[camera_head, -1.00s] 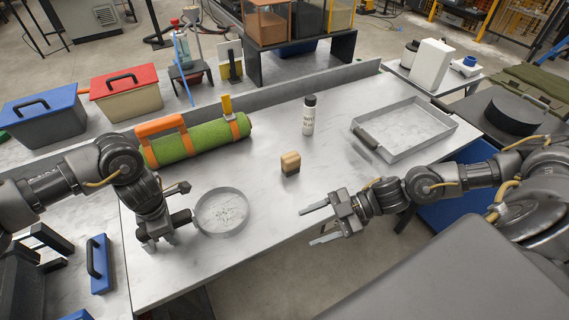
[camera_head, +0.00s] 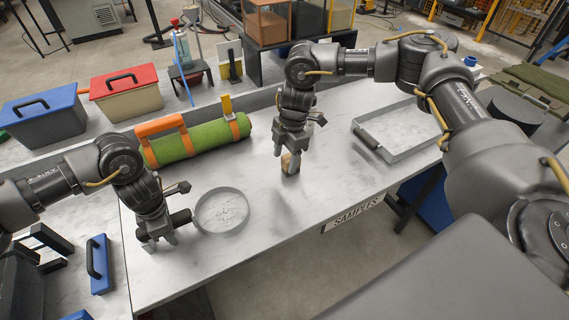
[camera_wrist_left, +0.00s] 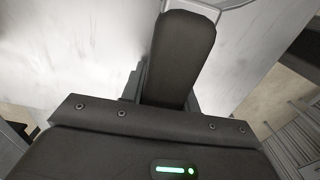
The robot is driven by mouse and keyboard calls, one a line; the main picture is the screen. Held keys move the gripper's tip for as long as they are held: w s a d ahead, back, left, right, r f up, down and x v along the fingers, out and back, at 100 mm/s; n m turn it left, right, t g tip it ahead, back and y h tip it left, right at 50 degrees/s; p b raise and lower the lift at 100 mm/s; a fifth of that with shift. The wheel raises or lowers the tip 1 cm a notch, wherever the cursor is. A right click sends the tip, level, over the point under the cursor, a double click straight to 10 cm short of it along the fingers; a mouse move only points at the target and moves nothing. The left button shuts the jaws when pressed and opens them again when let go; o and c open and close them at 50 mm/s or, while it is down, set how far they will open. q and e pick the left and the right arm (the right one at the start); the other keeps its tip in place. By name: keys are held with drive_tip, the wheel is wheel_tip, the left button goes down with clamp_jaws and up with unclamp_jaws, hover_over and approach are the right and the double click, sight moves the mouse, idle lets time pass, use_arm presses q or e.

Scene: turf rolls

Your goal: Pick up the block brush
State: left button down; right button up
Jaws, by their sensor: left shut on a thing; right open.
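The block brush (camera_head: 291,164), a small block with a light wooden top and a dark underside, stands on the grey table near its middle. My right gripper (camera_head: 289,158) points down over it, open, with its fingers at the block's upper part. Fingers and arm cover some of the block, and contact cannot be told. My left gripper (camera_head: 160,240) is shut on the dark handle (camera_head: 180,218) of a round shallow sieve (camera_head: 222,233) at the front left. The handle also shows between the fingers in the left wrist view (camera_wrist_left: 182,55).
A green turf roll (camera_head: 195,140) with orange straps lies behind the sieve. A metal tray (camera_head: 380,152) lies to the right of the brush. Boxes with red (camera_head: 123,80) and blue (camera_head: 40,104) lids stand at the back left. Table (camera_head: 262,205) in front of the brush is clear.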

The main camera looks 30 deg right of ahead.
drive_tip(key=d+r, duration=0.1)
drive_tip(key=w+d+r+h, duration=0.1)
drive_tip(key=r, duration=0.1)
drive_tip(key=w+r+h, duration=0.1)
drive_tip(key=shift+w+d+r+m, duration=0.2)
drive_tip(key=shift+d+r+m, duration=0.1)
drive_tip(key=shift+d+r, duration=0.1)
wheel_tip(320, 180, down, 7)
drive_tip(key=shift+r, duration=0.15)
drive_tip(key=shift+d+f, duration=0.15)
drive_tip(key=shift+f, duration=1.2)
drive_tip(key=shift+d+f, duration=0.15)
drive_tip(key=shift+f, duration=1.2)
drive_tip(key=c, duration=1.1)
wheel_tip(320, 180, up, 10)
drive_tip(key=shift+r, duration=0.1)
